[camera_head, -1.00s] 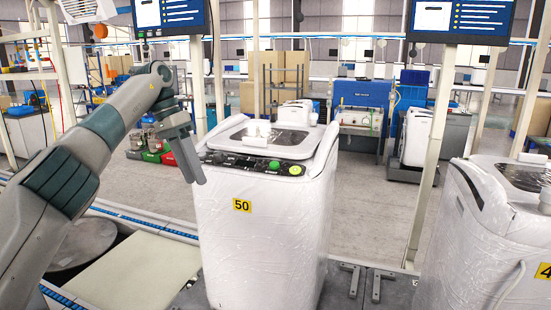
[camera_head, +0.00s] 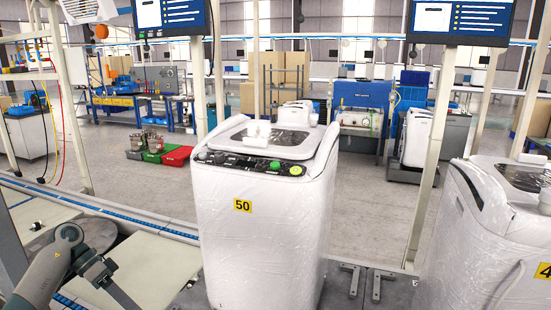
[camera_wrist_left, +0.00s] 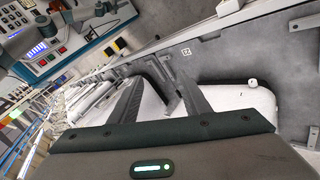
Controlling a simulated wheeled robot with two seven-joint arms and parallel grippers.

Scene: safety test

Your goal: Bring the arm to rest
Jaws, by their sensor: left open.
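My left arm comes in low at the left of the head view, and its gripper (camera_head: 124,296) hangs near the bottom edge. The gripper is left of the white washing machine (camera_head: 262,250) with label 50, apart from it. In the left wrist view the two fingers (camera_wrist_left: 157,78) are spread with nothing held between them. A pale rounded surface shows behind the fingers there; I cannot tell what it is. The machine stands upright, wrapped in clear film, with green buttons on its top panel. My right gripper is not seen.
A second wrapped machine (camera_head: 480,240) stands at the right. A conveyor edge (camera_head: 120,212) and pale flat plates (camera_head: 150,268) lie near my left arm. Posts carry screens (camera_head: 170,15) above. The floor behind machine 50 is mostly open, with red and green bins (camera_head: 176,155) farther back.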

